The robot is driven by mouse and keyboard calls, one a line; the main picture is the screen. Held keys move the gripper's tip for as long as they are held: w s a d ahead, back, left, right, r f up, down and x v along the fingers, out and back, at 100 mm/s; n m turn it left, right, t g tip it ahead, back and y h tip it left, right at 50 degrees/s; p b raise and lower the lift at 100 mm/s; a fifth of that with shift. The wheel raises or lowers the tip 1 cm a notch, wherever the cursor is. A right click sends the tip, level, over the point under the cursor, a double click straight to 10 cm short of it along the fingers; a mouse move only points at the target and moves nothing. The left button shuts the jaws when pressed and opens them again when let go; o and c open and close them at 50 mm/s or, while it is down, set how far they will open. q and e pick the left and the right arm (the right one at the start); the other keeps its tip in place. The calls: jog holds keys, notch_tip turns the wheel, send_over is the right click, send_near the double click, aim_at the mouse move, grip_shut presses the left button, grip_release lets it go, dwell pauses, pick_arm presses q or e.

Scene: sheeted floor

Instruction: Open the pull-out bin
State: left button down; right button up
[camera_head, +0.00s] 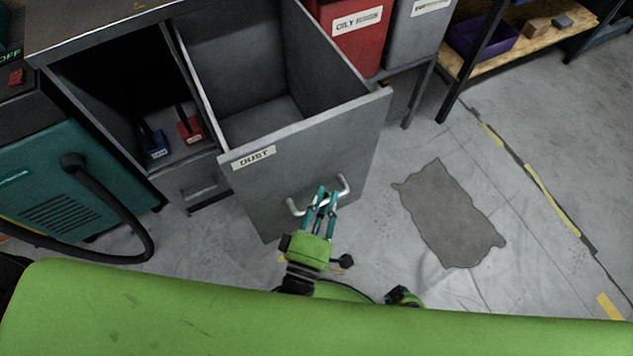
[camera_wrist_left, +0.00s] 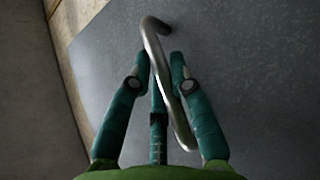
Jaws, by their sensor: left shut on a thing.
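The pull-out bin (camera_head: 345,118) is a grey open-topped box labelled DUST on its front panel. It stands well out of the dark cabinet (camera_head: 120,20), and its inside looks empty. A bent metal handle (camera_head: 343,187) is on the front panel; it also shows in the left wrist view (camera_wrist_left: 182,118). My left gripper (camera_head: 321,198) has its teal fingers around the handle's bar. In the left wrist view the bar passes between the fingers of my left gripper (camera_wrist_left: 160,62), shut on it. My right gripper is not clearly seen.
A teal machine (camera_head: 60,185) with a black hose stands at the left. Red (camera_head: 350,30) and grey bins stand behind on a frame. A wooden shelf unit (camera_head: 500,58) is at the upper right. The floor right of the bin is open, with a dark flat patch (camera_head: 448,212).

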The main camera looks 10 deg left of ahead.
pick_arm(q)
jog(key=shift+s+d, duration=0.15)
jog(key=shift+s, duration=0.05)
jog(key=c, duration=1.1)
grip_release()
jog(key=shift+s+f, duration=0.1)
jog(key=shift+s, duration=0.1)
jog(key=v, duration=1.1)
jog(key=shift+s, duration=0.3)
